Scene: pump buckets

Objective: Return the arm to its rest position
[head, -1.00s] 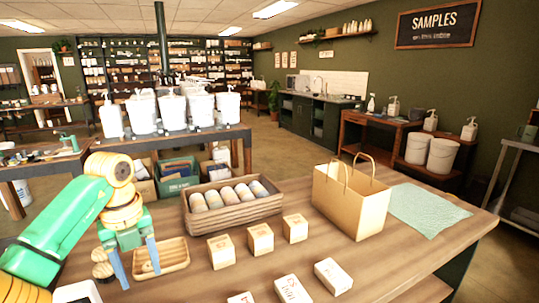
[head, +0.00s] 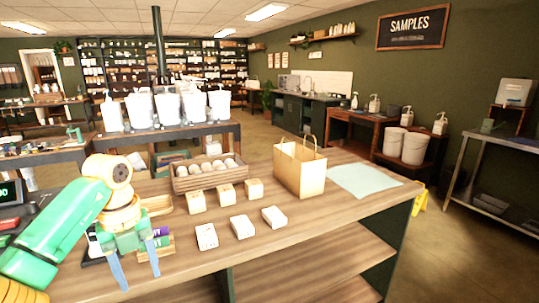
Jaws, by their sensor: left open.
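My left arm comes in from the left, green with tan joints. Its gripper (head: 137,270) has two blue fingers pointing down, spread apart and with nothing between them. It hangs in front of the wooden counter's (head: 190,270) left front part, near a small wooden tray holding purple and green items (head: 155,245). My right gripper is not in the view.
The counter holds a basket of rolls (head: 200,183), a paper bag (head: 299,171), several small boxes (head: 242,227) and a pale cloth (head: 362,180). White pump buckets (head: 167,107) stand on a table behind. Open floor lies at right.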

